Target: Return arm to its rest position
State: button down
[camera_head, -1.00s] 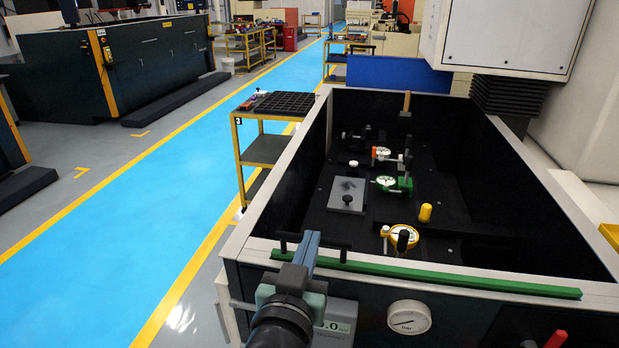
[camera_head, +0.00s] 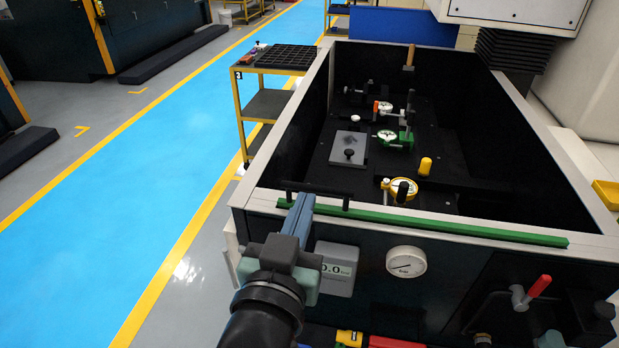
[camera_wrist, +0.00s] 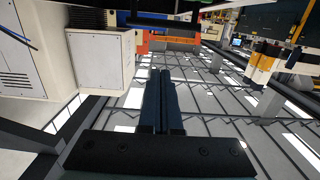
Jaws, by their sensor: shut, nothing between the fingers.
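My gripper (camera_wrist: 161,74) shows in the wrist view as two long dark blue fingers lying side by side. They are shut with nothing between them, and a wide black plate shows below them. In the head view my arm (camera_head: 272,290) rises from the bottom edge, left of centre, and reaches up to the front rim of the black tank (camera_head: 440,212). In the wrist view the room appears upside down, with the roof beams and light panels below and around the fingers.
Inside the tank are a grey plate (camera_head: 349,148), a yellow dial gauge (camera_head: 398,185), a green-based gauge (camera_head: 388,136) and a yellow knob (camera_head: 425,167). A pressure gauge (camera_head: 406,262) and a red-handled lever (camera_head: 538,287) are on its front. A yellow cart (camera_head: 238,110) stands left, beside the clear blue walkway (camera_head: 130,150).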

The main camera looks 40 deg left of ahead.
jog(key=v, duration=0.3)
jog(key=shift+r+p, duration=0.1)
jog(key=shift+p, duration=0.3)
jog(key=w+d+r+m+t+h, duration=0.1)
jog(key=w+d+r+t, duration=0.3)
jog(key=r, duration=0.5)
jog(key=w+d+r+m+t+h, duration=0.2)
jog(key=w+d+r+t, duration=0.1)
jog(key=d+r, duration=0.45)
jog(key=s+d+r+m+t+h, duration=0.1)
jog(key=d+r+t+h, duration=0.1)
jog(key=d+r, duration=0.4)
jog(key=s+d+r+m+t+h, duration=0.2)
jog(key=d+r, duration=0.4)
jog(key=r, duration=0.5)
jog(key=shift+s+d+r+t+h, duration=0.2)
jog(key=shift+d+r+t+h, duration=0.15)
jog(key=shift+t+h, duration=0.5)
jog(key=shift+a, duration=0.1)
